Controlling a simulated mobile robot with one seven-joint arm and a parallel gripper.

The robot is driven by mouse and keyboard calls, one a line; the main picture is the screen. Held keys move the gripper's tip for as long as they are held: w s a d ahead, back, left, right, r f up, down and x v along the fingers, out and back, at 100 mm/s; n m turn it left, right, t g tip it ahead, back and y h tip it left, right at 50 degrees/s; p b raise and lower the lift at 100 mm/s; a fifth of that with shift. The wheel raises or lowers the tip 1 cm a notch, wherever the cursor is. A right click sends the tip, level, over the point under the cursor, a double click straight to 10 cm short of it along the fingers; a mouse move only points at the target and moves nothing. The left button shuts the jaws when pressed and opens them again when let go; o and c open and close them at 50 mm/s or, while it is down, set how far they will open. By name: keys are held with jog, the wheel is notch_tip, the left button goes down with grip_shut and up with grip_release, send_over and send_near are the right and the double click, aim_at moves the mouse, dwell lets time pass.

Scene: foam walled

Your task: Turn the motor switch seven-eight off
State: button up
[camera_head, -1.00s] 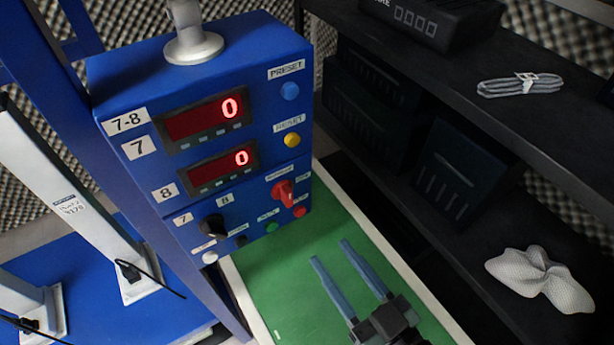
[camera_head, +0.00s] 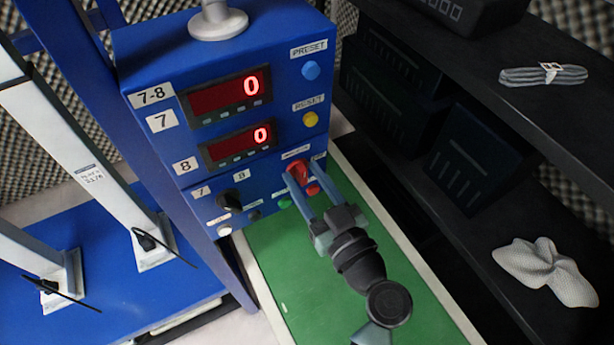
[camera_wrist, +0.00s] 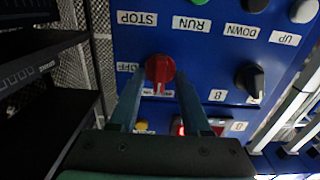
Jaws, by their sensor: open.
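The blue control box (camera_head: 232,50) stands at the upper middle of the head view, with labels 7-8, 7 and 8 beside two red displays reading 0. The red motor switch (camera_head: 298,172) is at the lower right of its front, partly hidden by a finger. In the wrist view, upside down, the red switch (camera_wrist: 160,69) has its grip roughly upright in the picture, with an OFF label to its left. My gripper (camera_head: 304,174) is open, its fingertips close to the switch. In the wrist view the fingers (camera_wrist: 160,80) flank the knob; contact cannot be told.
A black knob (camera_head: 229,201) sits left of the switch, with small buttons below. The blue PRESET button (camera_head: 311,70) and yellow RESET button (camera_head: 310,119) are above. A dark shelf (camera_head: 480,120) stands to the right. The green surface (camera_head: 290,265) below is clear.

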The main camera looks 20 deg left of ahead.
grip_shut()
jog(key=shift+m, duration=0.3)
jog(key=m, duration=0.3)
jog(key=shift+d+m+b, duration=0.1)
jog(key=shift+m+b, duration=0.2)
jog(key=shift+b, duration=0.05)
jog(key=m, duration=0.4)
jog(key=shift+w+m+p, duration=0.1)
jog(key=shift+m+p, duration=0.2)
jog(key=m+p, duration=0.2)
jog(key=m, duration=0.3)
jog(key=shift+d, duration=0.1)
jog(key=shift+f+m+p, duration=0.2)
jog(key=shift+m+p, duration=0.6)
jog(key=shift+m, duration=1.2)
